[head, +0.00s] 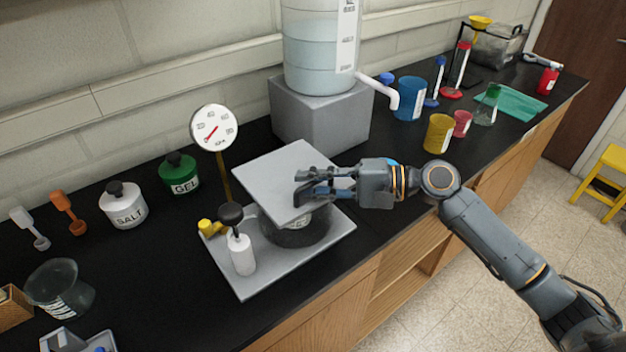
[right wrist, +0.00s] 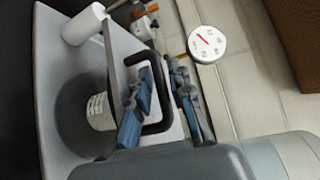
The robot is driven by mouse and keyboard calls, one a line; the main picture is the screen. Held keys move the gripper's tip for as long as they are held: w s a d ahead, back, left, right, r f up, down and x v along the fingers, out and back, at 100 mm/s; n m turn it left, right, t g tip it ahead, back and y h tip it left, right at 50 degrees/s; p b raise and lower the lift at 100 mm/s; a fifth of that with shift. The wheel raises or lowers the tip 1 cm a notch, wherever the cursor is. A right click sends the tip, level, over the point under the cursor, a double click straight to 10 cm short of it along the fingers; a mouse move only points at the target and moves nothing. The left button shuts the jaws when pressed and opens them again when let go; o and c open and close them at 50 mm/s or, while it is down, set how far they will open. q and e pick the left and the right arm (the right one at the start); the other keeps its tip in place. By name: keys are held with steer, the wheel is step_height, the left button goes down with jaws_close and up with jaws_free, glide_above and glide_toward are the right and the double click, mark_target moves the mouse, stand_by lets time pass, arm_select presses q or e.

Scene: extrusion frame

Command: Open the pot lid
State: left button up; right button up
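The pot (head: 290,232) is a dark round vessel with a pale label, standing on a grey base plate (head: 263,280). Its lid (head: 270,178) is a flat light-grey square plate that covers the pot's top. The right wrist view shows the lid's black U-shaped handle (right wrist: 168,112) and the pot (right wrist: 82,115) beside it. My right gripper (head: 300,188) is at the lid's handle. In the right wrist view its fingers (right wrist: 166,92) are apart on either side of the handle bar, with gaps visible. The fingers hide part of the handle in the head view. My left gripper is out of view.
A white bottle with a black knob (head: 242,255) and a yellow piece (head: 210,228) stand beside the pot. A dial gauge (head: 213,128) rises behind. A water tank on a grey block (head: 320,115) stands behind right. Free black counter (head: 160,280) lies to the left.

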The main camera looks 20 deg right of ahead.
steer(key=shift+c, duration=0.2)
jaws_close()
steer(key=shift+r, duration=0.1)
